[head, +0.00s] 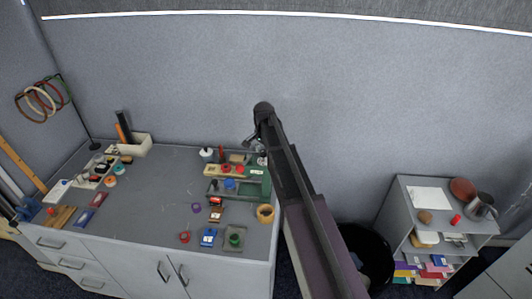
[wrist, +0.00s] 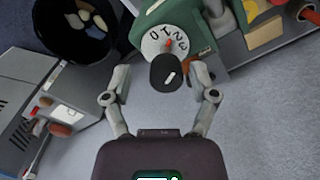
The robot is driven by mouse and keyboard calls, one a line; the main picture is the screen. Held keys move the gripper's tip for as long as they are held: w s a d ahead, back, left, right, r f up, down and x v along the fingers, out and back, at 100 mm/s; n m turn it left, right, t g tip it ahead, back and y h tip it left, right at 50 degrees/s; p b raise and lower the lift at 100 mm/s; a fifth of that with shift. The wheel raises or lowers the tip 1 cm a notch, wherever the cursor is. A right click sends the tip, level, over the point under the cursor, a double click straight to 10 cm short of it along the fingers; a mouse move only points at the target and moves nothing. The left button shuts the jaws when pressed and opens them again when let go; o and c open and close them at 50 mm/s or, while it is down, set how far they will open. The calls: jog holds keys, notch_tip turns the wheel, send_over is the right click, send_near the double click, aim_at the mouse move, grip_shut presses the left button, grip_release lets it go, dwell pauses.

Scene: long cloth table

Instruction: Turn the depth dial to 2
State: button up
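The depth dial (wrist: 152,47) is a white disc with dark marks on a green housing (wrist: 190,17), at the top middle of the wrist view. A small red mark shows on its face, near a mark that looks like 1; the exact setting is hard to read. A black knob (wrist: 166,73) stands out in front of the disc and hides its lower part. My gripper (wrist: 160,75) is open, one finger on each side of the knob, with clear gaps, wider on the left. In the head view my gripper (head: 254,142) is at the table's back right, by the green housing (head: 254,186).
A grey cloth table (head: 155,190) carries several small blocks and trays close to the green housing. A black bin (head: 368,255) and a grey shelf unit (head: 400,215) stand right of the table. The wall is close behind.

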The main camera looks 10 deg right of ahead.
jog(key=shift+w, duration=0.15)
jog(key=shift+r, duration=0.15)
